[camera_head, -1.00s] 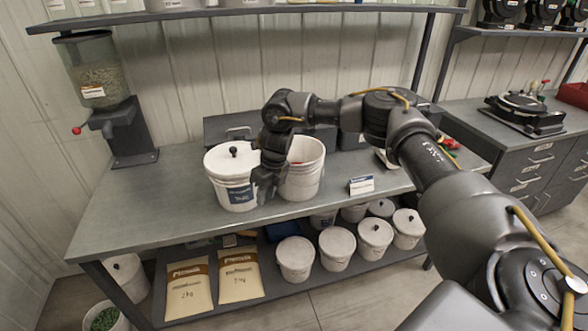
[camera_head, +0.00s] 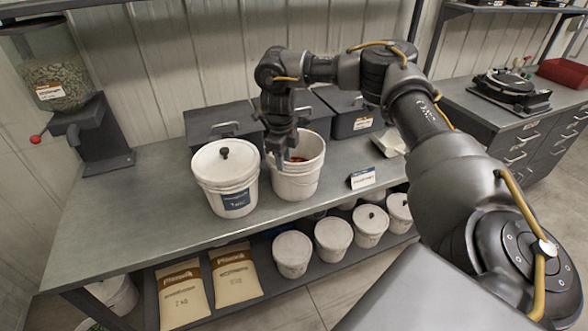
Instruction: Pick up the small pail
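An open white pail (camera_head: 297,184) stands on the grey workbench with something orange-brown inside. A lidded white pail (camera_head: 228,192) with a black knob and a blue label stands just left of it. I cannot tell for certain which one is the small pail. My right gripper (camera_head: 281,160) points down at the left side of the open pail's rim and hides part of it. The fingers are dark and small here, so I cannot tell whether they are apart or closed on the rim. My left gripper is out of view.
A seed dispenser (camera_head: 95,140) with a red-knobbed lever stands at the bench's left. Dark drawer boxes (camera_head: 222,120) stand behind the pails. A small sign (camera_head: 362,178) is to the right. Paper bags (camera_head: 236,275) and several lidded pails fill the lower shelf. The bench's left part (camera_head: 140,215) is clear.

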